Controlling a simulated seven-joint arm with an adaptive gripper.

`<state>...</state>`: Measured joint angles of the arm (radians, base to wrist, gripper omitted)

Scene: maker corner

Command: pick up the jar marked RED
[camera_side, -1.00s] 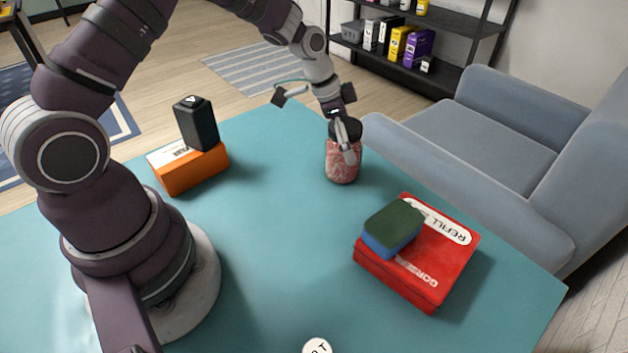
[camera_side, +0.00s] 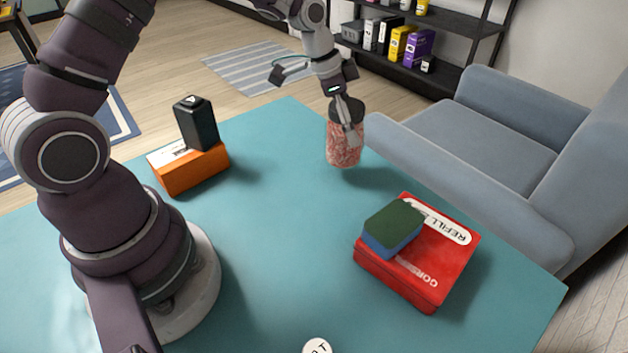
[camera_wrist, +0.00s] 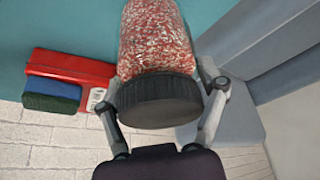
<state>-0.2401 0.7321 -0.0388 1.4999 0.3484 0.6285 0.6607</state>
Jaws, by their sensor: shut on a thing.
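A clear jar (camera_side: 344,150) with red and white contents and a dark lid is held upright near the far edge of the teal table. It fills the upper middle of the wrist view (camera_wrist: 155,38), its black lid (camera_wrist: 158,100) towards me. My gripper (camera_side: 347,125) is shut on the jar, one finger on each side near the lid. The jar appears to hang a little above the table, its shadow to the lower right. No marking is readable on the side of the jar that shows.
A red box (camera_side: 440,262) with a green and blue sponge (camera_side: 393,228) on it lies at the right of the table. An orange box (camera_side: 190,170) carrying a black box (camera_side: 196,124) stands at the left. A grey-blue armchair (camera_side: 470,140) stands close to the table's right edge. The table's middle is clear.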

